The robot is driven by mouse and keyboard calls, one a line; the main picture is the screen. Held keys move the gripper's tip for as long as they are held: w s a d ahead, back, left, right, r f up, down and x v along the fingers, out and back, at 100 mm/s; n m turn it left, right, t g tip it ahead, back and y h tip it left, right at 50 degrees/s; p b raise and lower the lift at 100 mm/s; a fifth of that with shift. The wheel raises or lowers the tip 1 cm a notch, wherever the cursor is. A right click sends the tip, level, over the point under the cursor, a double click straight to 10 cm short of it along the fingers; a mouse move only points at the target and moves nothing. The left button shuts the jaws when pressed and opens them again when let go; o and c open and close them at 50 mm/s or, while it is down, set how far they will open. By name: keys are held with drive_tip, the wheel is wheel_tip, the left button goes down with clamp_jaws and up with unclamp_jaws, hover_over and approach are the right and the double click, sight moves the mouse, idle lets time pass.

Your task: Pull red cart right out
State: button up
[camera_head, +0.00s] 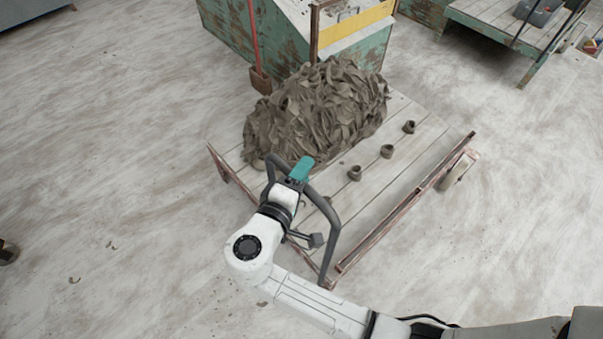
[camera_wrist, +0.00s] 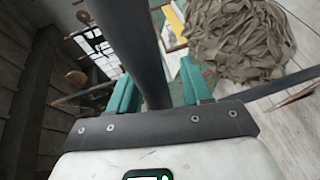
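The red cart (camera_head: 405,208) is a low flatbed with grey planks and a rusty reddish frame. Its dark grey handle (camera_head: 335,238) rises at the near end; its bar also runs through the wrist view (camera_wrist: 147,45). My gripper (camera_head: 302,168) is at the upper bar of this handle. In the wrist view its teal fingers (camera_wrist: 158,88) stand apart on either side of the bar, with a narrow gap at the right finger. The gripper hides part of the bar in the head view.
A heap of clay trimmings (camera_head: 318,105) and several small clay rings (camera_head: 387,151) lie on the deck. A worn green bin (camera_head: 228,32) stands just behind the cart. A bench (camera_head: 490,25) is at the upper right. The floor left, right and in front is mostly clear.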

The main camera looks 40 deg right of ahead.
drive_tip(key=b+v, duration=0.1)
drive_tip(key=v, duration=0.9)
drive_tip(key=shift+s+a+r, duration=0.15)
drive_tip(key=shift+a+r, duration=0.05)
drive_tip(key=shift+a, duration=0.15)
idle(0.4)
